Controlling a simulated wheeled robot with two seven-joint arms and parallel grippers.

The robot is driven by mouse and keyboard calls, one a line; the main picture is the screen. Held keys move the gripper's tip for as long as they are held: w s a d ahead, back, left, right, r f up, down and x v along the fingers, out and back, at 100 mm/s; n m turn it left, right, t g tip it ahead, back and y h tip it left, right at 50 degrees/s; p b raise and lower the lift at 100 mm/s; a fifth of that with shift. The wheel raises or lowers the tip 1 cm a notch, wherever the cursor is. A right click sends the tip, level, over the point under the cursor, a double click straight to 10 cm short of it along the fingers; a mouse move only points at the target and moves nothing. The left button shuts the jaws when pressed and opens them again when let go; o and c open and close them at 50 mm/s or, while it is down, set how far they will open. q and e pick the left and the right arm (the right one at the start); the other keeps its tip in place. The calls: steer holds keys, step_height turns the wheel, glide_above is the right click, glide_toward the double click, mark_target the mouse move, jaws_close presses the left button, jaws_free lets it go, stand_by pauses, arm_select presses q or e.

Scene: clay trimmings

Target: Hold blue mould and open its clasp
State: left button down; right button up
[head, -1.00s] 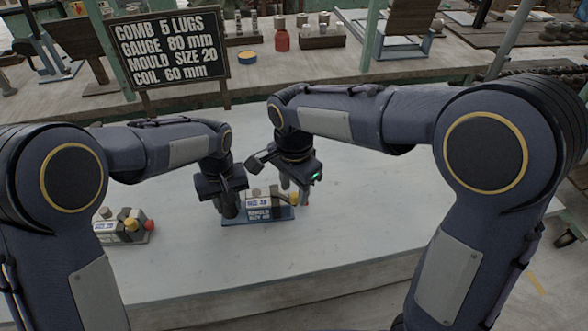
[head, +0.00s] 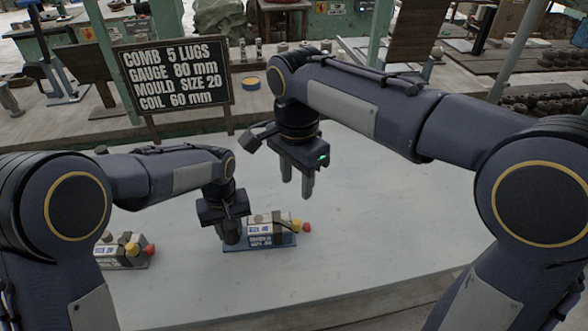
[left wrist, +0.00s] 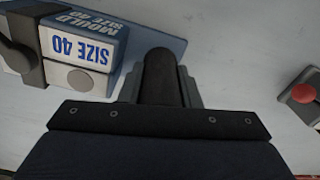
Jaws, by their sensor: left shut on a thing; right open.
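The blue mould (head: 262,240) lies on the pale table, with a blue base and a grey-white upper block. Its end reads SIZE 40 in the left wrist view (left wrist: 85,47). A dark band (left wrist: 27,62) crosses the block there; whether its clasp is open I cannot tell. A yellow knob (head: 297,225) and a red knob (head: 307,227) stick out at its right end. My left gripper (head: 231,238) is shut on the mould's left end, its fingertips partly hidden. My right gripper (head: 297,190) is open and empty, raised above the mould, apart from it.
A dark sign (head: 176,75) reading MOULD SIZE 20 stands behind. The table (head: 370,230) is clear to the right.

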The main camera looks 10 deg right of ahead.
arm_select(q)
steer(key=c, duration=1)
jaws_free()
steer(key=shift+r, duration=0.1)
step_height(320, 180, up, 12)
steer(key=shift+f, duration=0.2)
steer(key=s+a+r+t+h+p, duration=0.2)
steer(key=s+a+r+h, duration=0.25)
steer(key=s+a, duration=0.8)
arm_select(e)
steer(key=s+d+n+t+y, duration=0.2)
steer(key=s+d+n+y, duration=0.25)
steer(key=s+d, duration=0.55)
arm_select(q)
steer(key=s+a+f+t, duration=0.2)
steer(key=s+t, duration=0.1)
steer(key=s, duration=0.8)
steer(key=shift+s+a+f+t+y+p, duration=0.2)
steer(key=shift+a+t+y+p, duration=0.1)
steer(key=shift+a+y+p, duration=0.05)
arm_select(e)
steer(key=s+f+n+t, duration=0.3)
steer(key=s+n, duration=0.3)
steer(key=s, duration=0.3)
steer(key=shift+d+f+t+h, duration=0.35)
steer(key=shift+d+f+t, duration=0.1)
steer(key=shift+f, duration=0.45)
